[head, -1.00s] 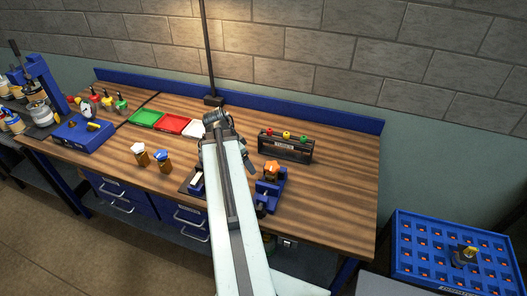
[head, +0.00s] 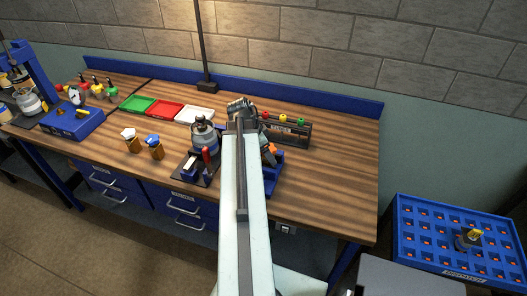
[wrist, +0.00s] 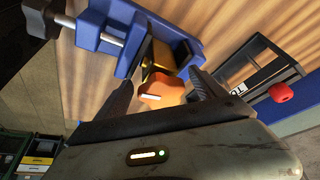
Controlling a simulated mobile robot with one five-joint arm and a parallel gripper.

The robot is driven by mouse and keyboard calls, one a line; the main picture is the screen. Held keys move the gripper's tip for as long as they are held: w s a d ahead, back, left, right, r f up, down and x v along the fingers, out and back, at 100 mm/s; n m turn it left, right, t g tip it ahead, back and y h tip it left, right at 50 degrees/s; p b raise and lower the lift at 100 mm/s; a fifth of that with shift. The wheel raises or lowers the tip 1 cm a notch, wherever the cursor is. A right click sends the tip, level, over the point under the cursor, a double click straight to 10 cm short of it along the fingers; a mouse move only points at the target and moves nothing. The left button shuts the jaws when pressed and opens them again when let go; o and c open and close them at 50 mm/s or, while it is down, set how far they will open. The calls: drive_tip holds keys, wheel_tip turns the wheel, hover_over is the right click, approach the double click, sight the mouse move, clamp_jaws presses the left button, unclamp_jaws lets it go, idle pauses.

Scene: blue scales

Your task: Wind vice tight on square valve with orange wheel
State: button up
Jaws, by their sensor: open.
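The blue vice (wrist: 140,30) shows at the top of the wrist view, with its screw and dark handle (wrist: 45,18) at the upper left. In the head view the vice (head: 277,183) is partly hidden behind my arm. A brass valve body (wrist: 158,58) sits at the vice's jaws, its shape partly hidden by its orange wheel (wrist: 165,92). The orange wheel also shows in the head view (head: 271,152), partly covered. My gripper (wrist: 163,82) is open, with one finger on each side of the orange wheel in the wrist view. I cannot tell whether the fingers touch it.
A dark rack (head: 288,131) with red, yellow and green knobs stands behind the vice. A grey canister on a stand (head: 204,137) is left of my arm. Coloured trays (head: 166,109) lie farther left. The bench's right end is clear. A blue dispatch crate (head: 400,225) is at right.

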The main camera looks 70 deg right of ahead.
clamp_jaws()
drive_tip(key=shift+d, duration=0.3)
idle(0.3)
unclamp_jaws()
drive_tip(key=shift+r, duration=0.1)
